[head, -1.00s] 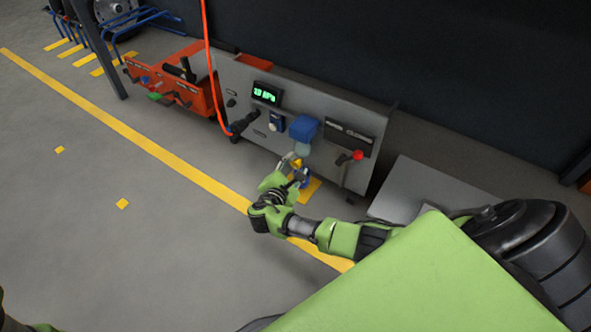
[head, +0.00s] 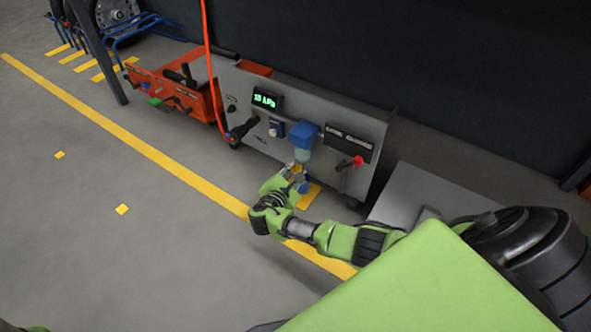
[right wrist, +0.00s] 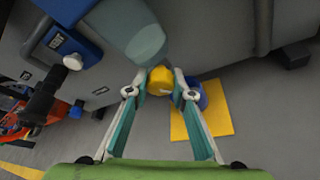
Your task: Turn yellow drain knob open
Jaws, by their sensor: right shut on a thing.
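The yellow drain knob (right wrist: 160,82) sits at the lower end of a grey-blue translucent bowl (right wrist: 137,36) on the grey machine. In the right wrist view my right gripper (right wrist: 163,84) has its two fingertips on either side of the knob, shut on it. In the head view the right gripper (head: 295,178) is at the knob below the blue filter housing (head: 303,135), and the arm and fingers hide most of the knob. The knob's turned angle cannot be told. My left gripper does not show.
A blue cup-like thing (right wrist: 199,95) stands on a yellow floor square (right wrist: 205,122) behind the right finger. An orange cart (head: 165,88) stands to the left. Open floor lies in front.

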